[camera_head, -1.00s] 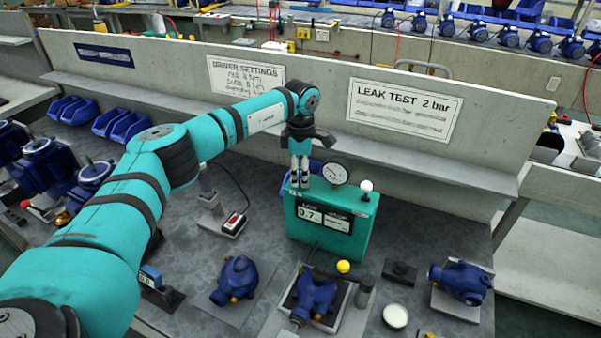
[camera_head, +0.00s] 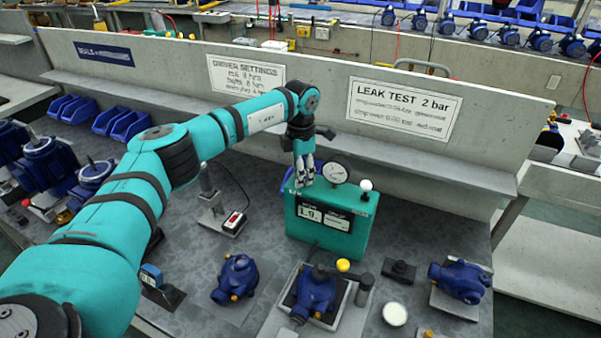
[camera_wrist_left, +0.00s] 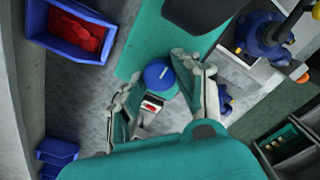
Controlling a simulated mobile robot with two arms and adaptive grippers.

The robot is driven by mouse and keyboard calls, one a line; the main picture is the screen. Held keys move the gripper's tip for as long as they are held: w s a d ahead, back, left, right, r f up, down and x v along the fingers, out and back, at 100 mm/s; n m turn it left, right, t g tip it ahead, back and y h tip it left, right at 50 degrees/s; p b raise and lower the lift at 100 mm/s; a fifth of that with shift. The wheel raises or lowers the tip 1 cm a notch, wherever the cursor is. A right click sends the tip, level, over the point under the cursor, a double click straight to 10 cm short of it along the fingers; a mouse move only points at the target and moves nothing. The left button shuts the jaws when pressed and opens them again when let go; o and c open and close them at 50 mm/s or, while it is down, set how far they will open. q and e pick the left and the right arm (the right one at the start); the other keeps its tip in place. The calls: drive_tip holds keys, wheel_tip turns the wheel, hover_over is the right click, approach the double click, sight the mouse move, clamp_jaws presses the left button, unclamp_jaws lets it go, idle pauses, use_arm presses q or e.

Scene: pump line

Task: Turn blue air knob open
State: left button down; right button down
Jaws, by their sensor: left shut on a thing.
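The teal leak-test box (camera_head: 335,240) stands on the bench, with a white round gauge (camera_head: 336,172) and a white knob (camera_head: 366,186) on top. Its display (camera_head: 322,216) appears to read 1.9. My left gripper (camera_head: 304,183) points down at the box's top left, behind the display. In the left wrist view, the round blue air knob (camera_wrist_left: 158,75) sits between the fingertips of my left gripper (camera_wrist_left: 160,82), which is shut on it. The fingers hide the knob in the head view. My right gripper is in neither view.
Blue pumps (camera_head: 236,279) stand along the front, one in a fixture (camera_head: 314,293) with a yellow knob (camera_head: 343,266) beside it. A grey stand (camera_head: 217,215) is left of the box. A bin with red parts (camera_wrist_left: 80,32) shows in the wrist view. The panel rises behind.

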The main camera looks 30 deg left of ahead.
use_arm(q)
drive_tip(key=shift+w+r, duration=0.1)
drive_tip(key=shift+r, duration=0.05)
drive_tip(key=c, duration=0.9)
unclamp_jaws()
drive_tip(key=shift+c, duration=0.2)
drive_tip(key=shift+r, duration=0.1)
wheel_tip(320, 180, up, 12)
drive_tip(key=shift+f, duration=0.3)
